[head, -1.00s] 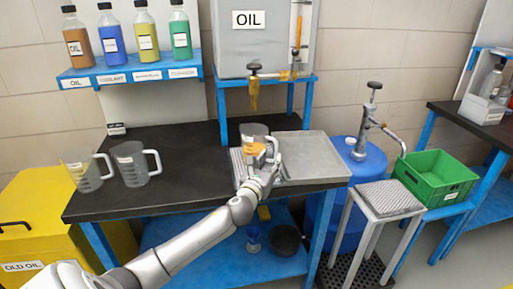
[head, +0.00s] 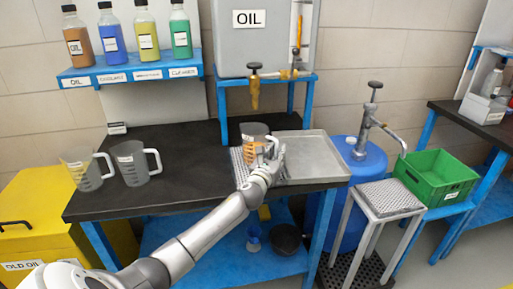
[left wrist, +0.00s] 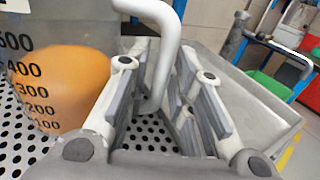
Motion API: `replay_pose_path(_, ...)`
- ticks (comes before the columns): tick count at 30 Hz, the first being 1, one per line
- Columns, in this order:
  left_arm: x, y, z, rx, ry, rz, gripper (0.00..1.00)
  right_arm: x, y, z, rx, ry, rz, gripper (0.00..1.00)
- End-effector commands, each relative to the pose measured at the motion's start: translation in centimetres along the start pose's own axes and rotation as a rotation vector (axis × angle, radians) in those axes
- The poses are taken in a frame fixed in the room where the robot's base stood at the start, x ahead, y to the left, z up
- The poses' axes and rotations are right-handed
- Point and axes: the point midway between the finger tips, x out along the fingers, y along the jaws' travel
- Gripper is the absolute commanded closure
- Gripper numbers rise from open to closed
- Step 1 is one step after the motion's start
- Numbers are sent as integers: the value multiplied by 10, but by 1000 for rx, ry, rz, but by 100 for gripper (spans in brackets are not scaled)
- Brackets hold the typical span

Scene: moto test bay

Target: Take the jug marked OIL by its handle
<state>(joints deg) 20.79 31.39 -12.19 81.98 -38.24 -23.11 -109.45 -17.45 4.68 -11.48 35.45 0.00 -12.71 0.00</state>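A clear jug (head: 254,131) with amber liquid stands on the perforated plate below the tap (head: 254,92) of the grey tank marked OIL. In the left wrist view the jug (left wrist: 50,45) shows its scale and the liquid, but I cannot read a name on it. Its pale handle (left wrist: 168,40) comes down between the fingers of my left gripper (left wrist: 155,95). The fingers are spread apart, one on each side of the handle, with gaps visible. In the head view my left gripper (head: 268,158) covers part of the jug. My right gripper is not in view.
Two empty-looking jugs (head: 134,168) (head: 88,172) stand at the left of the black bench (head: 190,160). A grey tray (head: 315,165) lies right of the gripper. A blue drum with a pump (head: 360,165) and green crate (head: 436,178) stand further right.

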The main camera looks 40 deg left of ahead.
Motion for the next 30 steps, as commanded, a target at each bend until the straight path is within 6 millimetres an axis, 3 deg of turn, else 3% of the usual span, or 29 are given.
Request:
replay_pose_path(4,0,0,0,0,0,0,100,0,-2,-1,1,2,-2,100)
replay_pose_path(20,0,0,4,2,-4,0,100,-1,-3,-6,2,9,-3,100)
replay_pose_path(30,0,1,26,4,-6,0,100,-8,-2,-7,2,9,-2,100)
